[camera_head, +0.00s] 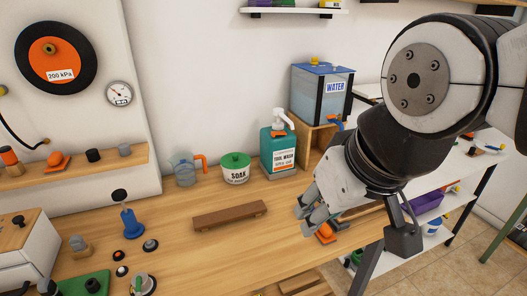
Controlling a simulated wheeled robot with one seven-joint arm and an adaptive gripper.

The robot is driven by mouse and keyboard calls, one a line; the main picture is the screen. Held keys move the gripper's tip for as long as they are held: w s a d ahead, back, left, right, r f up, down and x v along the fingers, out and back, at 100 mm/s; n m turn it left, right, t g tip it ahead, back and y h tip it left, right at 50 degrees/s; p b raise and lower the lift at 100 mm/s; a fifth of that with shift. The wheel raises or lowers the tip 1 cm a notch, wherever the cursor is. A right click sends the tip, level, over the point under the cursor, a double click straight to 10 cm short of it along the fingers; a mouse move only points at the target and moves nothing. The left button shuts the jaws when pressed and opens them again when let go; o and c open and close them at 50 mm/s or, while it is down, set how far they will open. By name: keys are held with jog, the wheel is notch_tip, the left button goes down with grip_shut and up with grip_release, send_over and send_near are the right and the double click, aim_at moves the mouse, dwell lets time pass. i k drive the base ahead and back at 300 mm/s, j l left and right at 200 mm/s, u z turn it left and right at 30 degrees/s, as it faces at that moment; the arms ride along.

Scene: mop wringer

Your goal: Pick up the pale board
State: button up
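A brown wooden bar (230,215) lies flat on the wooden worktop (200,255), in the middle of the view. It looks mid-brown rather than pale, so I cannot tell whether it is the pale board. Part of another brown strip (360,211) shows behind my gripper (307,214), mostly hidden by it. My gripper points down to the left over the right end of the worktop, to the right of the brown bar and apart from it. An orange item (325,232) shows just below the fingers. Whether the fingers are open is unclear from this angle.
A soak pot (235,169), clear jug (185,172) and tool wash bottle (278,151) stand behind the bar. A water tank (322,92) sits on a wooden stand. Blue funnel-like item (132,223) and small knobs are at left. Wooden pieces (300,284) lie lower, in front.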

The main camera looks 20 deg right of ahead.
aim_at(351, 214)
jog(key=z, duration=0.45)
jog(key=k+z, duration=0.15)
jog(key=z, duration=0.25)
jog(key=l+z, duration=0.1)
jog(key=z, duration=0.35)
jog(key=i+z, duration=0.35)
jog(key=i+j+z, duration=0.15)
jog(key=i+z, duration=0.25)
jog(key=i, duration=0.1)
